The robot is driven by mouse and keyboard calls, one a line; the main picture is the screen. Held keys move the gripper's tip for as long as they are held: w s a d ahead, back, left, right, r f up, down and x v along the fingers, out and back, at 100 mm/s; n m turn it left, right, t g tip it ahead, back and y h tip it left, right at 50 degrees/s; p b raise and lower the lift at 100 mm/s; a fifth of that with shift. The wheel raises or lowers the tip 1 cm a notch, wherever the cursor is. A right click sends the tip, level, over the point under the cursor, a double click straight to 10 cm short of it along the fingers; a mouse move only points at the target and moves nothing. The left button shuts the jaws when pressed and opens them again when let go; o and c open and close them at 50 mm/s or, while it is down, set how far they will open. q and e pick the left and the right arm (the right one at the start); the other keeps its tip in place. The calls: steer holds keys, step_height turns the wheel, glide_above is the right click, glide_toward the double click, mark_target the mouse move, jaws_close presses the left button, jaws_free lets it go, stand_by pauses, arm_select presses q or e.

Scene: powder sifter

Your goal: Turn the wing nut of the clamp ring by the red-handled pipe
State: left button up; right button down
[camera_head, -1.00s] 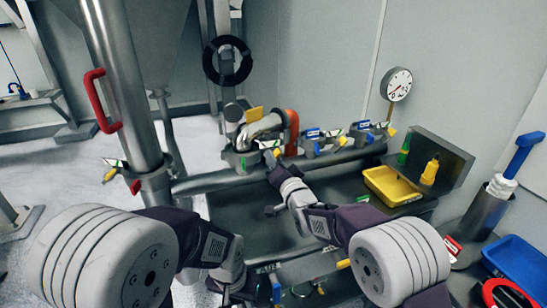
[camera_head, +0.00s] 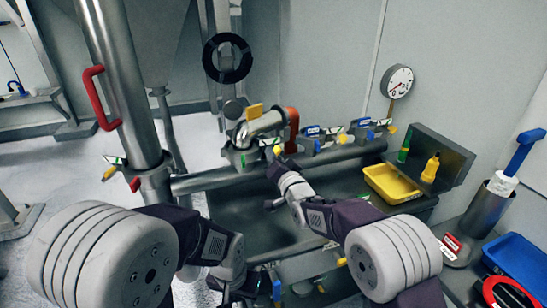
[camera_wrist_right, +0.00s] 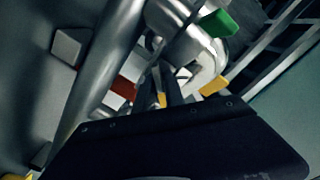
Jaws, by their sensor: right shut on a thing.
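A tall steel pipe (camera_head: 118,80) with a red handle (camera_head: 97,98) stands at the left of the head view. The clamp ring (camera_head: 155,183) at its foot has a yellow wing nut (camera_head: 109,174) on its left. My right gripper (camera_head: 274,163) is away to the right, at another clamp ring (camera_head: 243,160) below the bent pipe. It is shut on a small yellow piece (camera_wrist_right: 162,99), seen between the dark fingers in the right wrist view; this looks like that ring's wing nut. My left gripper (camera_head: 238,290) is low in front; its fingers are too dark to tell open or shut.
Several more clamps with blue and yellow parts (camera_head: 312,133) line the bench to the right. A yellow tray (camera_head: 390,184), a yellow bottle (camera_head: 430,168) and a blue tray (camera_head: 518,258) lie further right. A horizontal pipe (camera_head: 207,181) runs beside the upright pipe.

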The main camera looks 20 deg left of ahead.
steer(key=n+b, duration=0.2)
steer(key=n, duration=0.1)
steer(key=shift+f, duration=0.15)
steer(key=n+b, duration=0.2)
steer(key=n, duration=0.2)
steer(key=shift+n, duration=0.4)
steer(key=n+b, duration=0.2)
steer(key=n, duration=0.2)
steer(key=n+b, duration=0.1)
steer(key=n, duration=0.3)
steer(key=shift+n, duration=0.3)
steer(key=c, duration=1.5)
jaws_free()
steer(key=shift+c, duration=0.2)
